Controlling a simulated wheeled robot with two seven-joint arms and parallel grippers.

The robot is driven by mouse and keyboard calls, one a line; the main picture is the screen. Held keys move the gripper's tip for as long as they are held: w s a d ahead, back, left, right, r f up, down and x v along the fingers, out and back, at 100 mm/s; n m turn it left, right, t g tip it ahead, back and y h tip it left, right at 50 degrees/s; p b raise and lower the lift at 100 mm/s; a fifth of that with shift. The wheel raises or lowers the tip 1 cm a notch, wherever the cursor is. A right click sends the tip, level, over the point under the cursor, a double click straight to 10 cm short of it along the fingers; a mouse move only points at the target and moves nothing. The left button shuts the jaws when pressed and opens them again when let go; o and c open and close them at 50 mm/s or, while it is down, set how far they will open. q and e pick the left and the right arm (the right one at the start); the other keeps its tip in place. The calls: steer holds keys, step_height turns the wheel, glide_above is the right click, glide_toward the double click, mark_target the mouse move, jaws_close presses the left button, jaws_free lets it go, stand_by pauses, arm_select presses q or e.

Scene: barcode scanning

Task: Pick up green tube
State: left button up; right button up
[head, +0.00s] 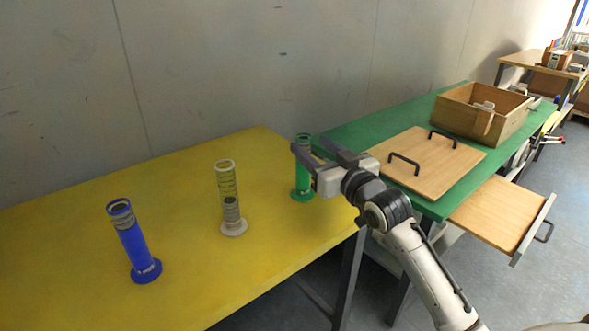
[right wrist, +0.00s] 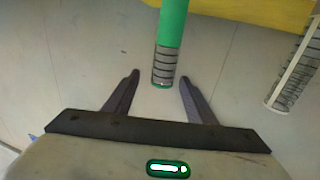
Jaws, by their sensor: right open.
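The green tube (head: 302,180) stands upright on the yellow table near its right end, partly hidden behind my right gripper (head: 322,152). In the right wrist view the green tube (right wrist: 168,50) comes in from the top, its dark-marked end lying between the spread fingers. My right gripper (right wrist: 160,92) is open, one finger on each side of that end, with a gap to both. I cannot tell how far past the fingertips the tube sits. My left gripper is not in view.
A clear tube (head: 229,200) and a blue tube (head: 133,243) stand left on the yellow table (head: 60,270). A green table (head: 350,135) to the right holds a wooden board (head: 440,155) with handles and a wooden box (head: 470,117). A grey wall (head: 180,70) stands behind.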

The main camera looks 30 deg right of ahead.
steer(key=shift+w+d+r, duration=0.15)
steer(key=shift+w, duration=0.9)
steer(key=w, duration=0.6)
steer(key=shift+d, duration=0.1)
jaws_close()
